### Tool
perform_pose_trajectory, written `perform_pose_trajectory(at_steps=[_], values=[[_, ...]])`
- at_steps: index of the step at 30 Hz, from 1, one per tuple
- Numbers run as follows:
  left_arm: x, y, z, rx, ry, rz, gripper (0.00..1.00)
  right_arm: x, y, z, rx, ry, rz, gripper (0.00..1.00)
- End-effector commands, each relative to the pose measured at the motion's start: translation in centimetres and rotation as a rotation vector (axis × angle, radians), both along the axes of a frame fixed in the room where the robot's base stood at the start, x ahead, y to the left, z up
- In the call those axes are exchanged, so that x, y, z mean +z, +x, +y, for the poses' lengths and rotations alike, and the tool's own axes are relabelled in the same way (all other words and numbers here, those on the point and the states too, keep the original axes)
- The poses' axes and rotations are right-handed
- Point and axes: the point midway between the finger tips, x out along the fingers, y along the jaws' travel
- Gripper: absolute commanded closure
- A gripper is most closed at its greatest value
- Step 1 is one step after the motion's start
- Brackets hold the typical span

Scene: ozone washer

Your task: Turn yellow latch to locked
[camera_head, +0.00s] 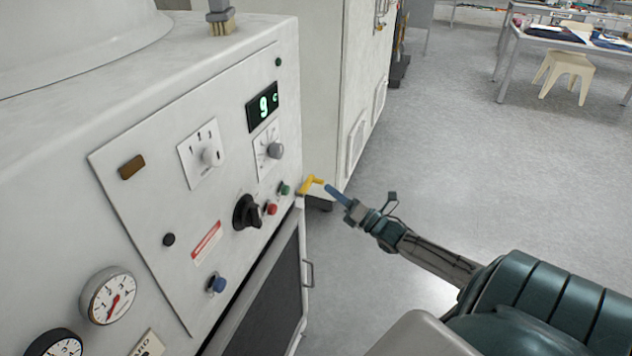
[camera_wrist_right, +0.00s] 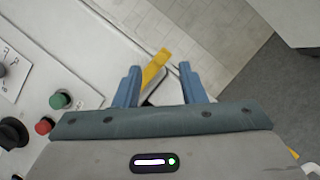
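The yellow latch (camera_head: 311,184) sits at the right edge of the white machine's front, beside the green and red buttons. In the right wrist view the latch (camera_wrist_right: 156,67) is a slanted yellow bar seen between and beyond the fingers. My right gripper (camera_head: 328,189) comes in from the right with its blue fingertips close to the latch. In the right wrist view the gripper (camera_wrist_right: 157,80) has its two blue fingers spread apart, with the latch nearer the left finger. I cannot tell whether a finger touches it. My left gripper does not show.
The control panel carries a green button (camera_head: 285,188), a red button (camera_head: 271,208), a black knob (camera_head: 247,212) and a lit display (camera_head: 263,106). A dark door with a handle (camera_head: 309,273) lies below. A tall white cabinet (camera_head: 335,80) stands behind. Open floor is at the right.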

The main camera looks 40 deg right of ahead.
Motion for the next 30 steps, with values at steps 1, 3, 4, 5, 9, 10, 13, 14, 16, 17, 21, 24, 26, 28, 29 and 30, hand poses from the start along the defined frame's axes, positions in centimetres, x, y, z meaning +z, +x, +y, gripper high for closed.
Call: perform_pose_trajectory(at_steps=[1, 3, 4, 5, 9, 10, 13, 14, 16, 17, 21, 24, 26, 28, 29, 30], values=[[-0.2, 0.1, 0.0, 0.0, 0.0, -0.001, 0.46, 0.3, 1.0, 0.2, -0.002, 0.001, -0.005, 0.63], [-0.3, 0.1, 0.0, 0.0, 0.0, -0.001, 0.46, 0.6, 2.1, 0.4, -0.002, 0.0, -0.004, 0.63], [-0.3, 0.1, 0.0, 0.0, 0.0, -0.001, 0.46, 0.7, 2.6, 0.5, -0.001, 0.002, -0.005, 0.63], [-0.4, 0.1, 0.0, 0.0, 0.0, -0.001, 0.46, 0.8, 3.0, 0.5, -0.001, 0.002, -0.004, 0.63], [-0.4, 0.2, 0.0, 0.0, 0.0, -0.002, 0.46, 1.3, 4.5, 0.8, -0.001, 0.002, -0.001, 0.63], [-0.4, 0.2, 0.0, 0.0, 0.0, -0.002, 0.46, 1.3, 4.8, 0.8, -0.001, 0.0, -0.001, 0.63], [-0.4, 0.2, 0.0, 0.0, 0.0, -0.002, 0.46, 1.5, 5.4, 1.0, -0.001, 0.001, 0.0, 0.63], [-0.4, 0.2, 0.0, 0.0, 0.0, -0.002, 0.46, 1.5, 5.4, 1.0, -0.001, 0.001, 0.0, 0.63], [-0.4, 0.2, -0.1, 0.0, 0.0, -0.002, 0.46, 1.5, 5.6, 1.0, -0.001, 0.001, 0.002, 0.63], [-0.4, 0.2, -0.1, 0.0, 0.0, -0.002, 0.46, 1.5, 5.6, 1.0, -0.001, 0.001, 0.002, 0.63], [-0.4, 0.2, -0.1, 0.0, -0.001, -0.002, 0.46, 1.5, 5.6, 1.0, -0.001, 0.001, 0.002, 0.63], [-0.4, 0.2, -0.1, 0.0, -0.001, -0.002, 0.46, 1.5, 5.6, 1.0, -0.001, 0.001, 0.002, 0.69], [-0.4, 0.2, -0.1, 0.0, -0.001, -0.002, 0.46, 1.5, 5.6, 1.0, -0.001, 0.001, 0.002, 0.81], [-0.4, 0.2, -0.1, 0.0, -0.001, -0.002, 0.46, 1.5, 5.6, 1.0, -0.001, 0.001, 0.002, 0.94], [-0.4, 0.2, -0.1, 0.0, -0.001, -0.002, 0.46, 1.5, 5.6, 1.0, -0.001, 0.001, 0.002, 1.0], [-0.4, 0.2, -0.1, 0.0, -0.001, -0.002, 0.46, 1.5, 5.6, 1.0, -0.001, 0.001, 0.002, 1.0]])
